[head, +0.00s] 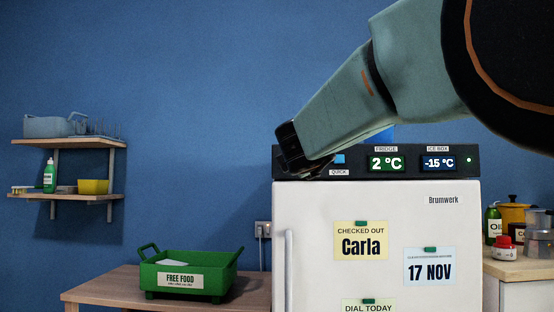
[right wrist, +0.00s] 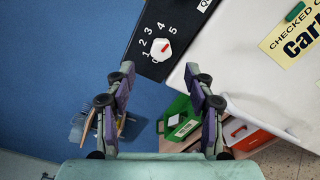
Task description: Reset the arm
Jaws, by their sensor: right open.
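My right arm comes in from the upper right of the head view. My right gripper (head: 290,150) is at the left end of the fridge's black control panel (head: 427,162), in front of it. In the right wrist view the gripper (right wrist: 159,75) is open, its two purple fingers apart with nothing between them. Beyond the fingertips is a white dial (right wrist: 160,49) with numbers 1 to 5 around it. The fingertips look apart from the dial. In the head view the dial is not visible, and the gripper covers that part of the panel. My left gripper is not in view.
The white fridge (head: 390,215) carries notes on its door. A green crate (head: 187,278) sits on a wooden table (head: 95,288) to the left. Wall shelves (head: 70,142) hang further left. Jars (head: 503,246) stand on a counter at right. The blue wall's middle is clear.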

